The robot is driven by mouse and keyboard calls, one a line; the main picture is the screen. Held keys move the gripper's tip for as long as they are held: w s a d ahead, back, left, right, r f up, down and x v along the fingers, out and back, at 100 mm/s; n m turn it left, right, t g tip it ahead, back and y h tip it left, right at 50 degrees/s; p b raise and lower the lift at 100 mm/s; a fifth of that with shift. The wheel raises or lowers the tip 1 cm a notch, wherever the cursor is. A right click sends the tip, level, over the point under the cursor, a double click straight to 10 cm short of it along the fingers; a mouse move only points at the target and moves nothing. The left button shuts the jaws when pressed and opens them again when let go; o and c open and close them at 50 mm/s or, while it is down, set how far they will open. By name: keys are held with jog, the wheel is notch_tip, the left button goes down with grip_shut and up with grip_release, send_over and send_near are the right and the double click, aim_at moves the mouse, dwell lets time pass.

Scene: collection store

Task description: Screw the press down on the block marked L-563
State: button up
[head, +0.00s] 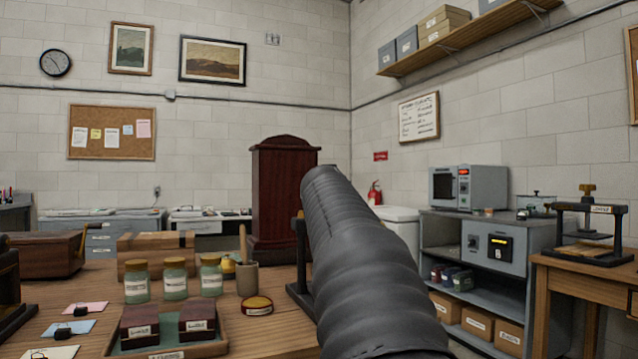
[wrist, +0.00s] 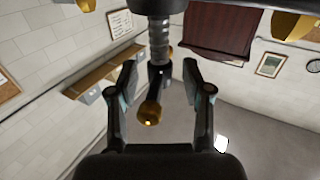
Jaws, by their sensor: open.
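In the wrist view, my gripper (wrist: 160,78) is open, its two fingers standing apart on either side of a threaded screw (wrist: 159,42) and a dark handle bar with a brass ball end (wrist: 149,114). I cannot see firm contact. In the head view, my grey arm hides the gripper and most of a black press frame (head: 299,245) on the wooden table. Another black press (head: 590,208) with a brass top knob stands on a side table at the right, with a flat wooden piece (head: 585,250) under it. No marking L-563 can be read.
The wooden table (head: 90,300) holds labelled jars (head: 174,280), a tray (head: 200,348) with two dark labelled boxes, a cup (head: 246,279), a round tin (head: 257,306) and a wooden box (head: 140,252). A grey shelf unit (head: 435,250) stands to the right.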

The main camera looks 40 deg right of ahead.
jog(key=shift+w+d, duration=0.35)
grip_shut()
jog(key=shift+f+b, duration=0.15)
jog(key=shift+b, duration=0.3)
jog(key=b, duration=0.1)
jog(key=h+b, duration=0.1)
jog(key=shift+w+a+f+m+g+b, duration=0.1)
jog(key=shift+f+m+g+b, duration=0.1)
jog(key=shift+m+g+b, duration=0.2)
jog(key=shift+r+m+g+h+b, duration=0.3)
jog(key=shift+m+g+h+b, duration=0.4)
jog(key=shift+g+b, duration=0.3)
